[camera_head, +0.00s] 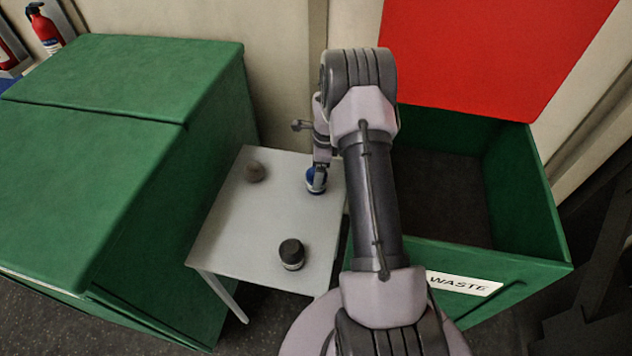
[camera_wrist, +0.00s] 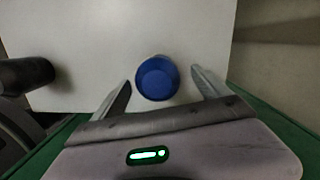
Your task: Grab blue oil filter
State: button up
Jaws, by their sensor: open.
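The blue oil filter (camera_head: 316,184) stands on the small white table (camera_head: 232,222), near its right edge in the head view. In the wrist view the blue oil filter (camera_wrist: 157,78) shows its round blue top. My gripper (camera_wrist: 163,84) is open, with one finger on each side of the filter and a visible gap to each. In the head view my gripper (camera_head: 318,178) is over the filter and hides part of it. How far the fingertips are above the table is hard to tell.
A black filter (camera_head: 291,253) stands near the table's front, and it also shows in the wrist view (camera_wrist: 28,73). A small brown object (camera_head: 254,171) sits at the back left. A closed green bin (camera_head: 130,85) is left; an open green waste bin (camera_head: 540,190) is right.

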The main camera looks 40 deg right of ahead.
jog(key=f, duration=0.1)
jog(key=f+b, duration=0.1)
jog(key=f, duration=0.3)
jog(key=shift+w+a+f+b, duration=0.1)
jog(key=shift+a+b, duration=0.25)
jog(key=shift+a, duration=0.05)
jog(key=shift+c, duration=0.3)
jog(key=c, duration=1.7)
